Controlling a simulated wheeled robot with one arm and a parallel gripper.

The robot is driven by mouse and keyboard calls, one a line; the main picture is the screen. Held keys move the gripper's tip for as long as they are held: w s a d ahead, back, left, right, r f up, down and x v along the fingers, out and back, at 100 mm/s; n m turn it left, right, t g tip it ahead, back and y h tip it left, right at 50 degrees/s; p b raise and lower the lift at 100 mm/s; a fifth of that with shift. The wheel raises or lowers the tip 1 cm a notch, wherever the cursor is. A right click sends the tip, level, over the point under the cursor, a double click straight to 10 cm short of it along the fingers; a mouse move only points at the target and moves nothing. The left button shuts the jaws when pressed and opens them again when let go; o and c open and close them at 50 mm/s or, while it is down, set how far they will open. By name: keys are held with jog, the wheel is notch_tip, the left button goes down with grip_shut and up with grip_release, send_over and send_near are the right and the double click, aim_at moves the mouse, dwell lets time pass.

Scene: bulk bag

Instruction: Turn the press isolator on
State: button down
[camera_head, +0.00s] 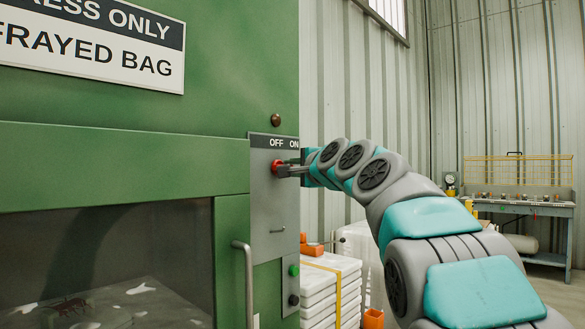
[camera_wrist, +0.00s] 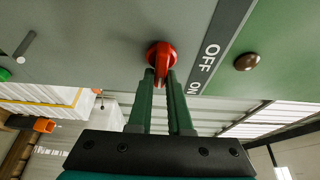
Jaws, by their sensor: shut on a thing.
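The press isolator is a red rotary knob (camera_head: 277,168) on a grey panel (camera_head: 268,215) at the right edge of the green press. An "OFF ON" label (camera_head: 283,143) sits above it. In the wrist view the red knob (camera_wrist: 161,56) is at the upper middle, with the label (camera_wrist: 211,50) to its right. My gripper (camera_head: 285,170) reaches the panel from the right. In the wrist view its two green fingers (camera_wrist: 160,84) are shut on the knob's handle. The fingertips hide part of the handle, so I cannot tell its exact setting.
A green button (camera_head: 294,270) and a black button (camera_head: 294,300) are lower on the panel. A vertical door handle (camera_head: 246,285) sticks out at the left. White stacked bags (camera_head: 325,285) stand behind the press. A workbench (camera_head: 525,208) is far right.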

jog(key=shift+a, duration=0.25)
jog(key=c, duration=1.2)
grip_release()
jog(key=o, duration=0.4)
jog(key=shift+f, duration=0.15)
jog(key=shift+c, duration=0.2)
jog(key=shift+s+f, duration=0.1)
jog(key=b+v, duration=0.1)
jog(key=v, duration=0.7)
jog(key=shift+d+r+b, duration=0.15)
jog(key=shift+r+b, duration=0.2)
jog(key=shift+r, duration=0.05)
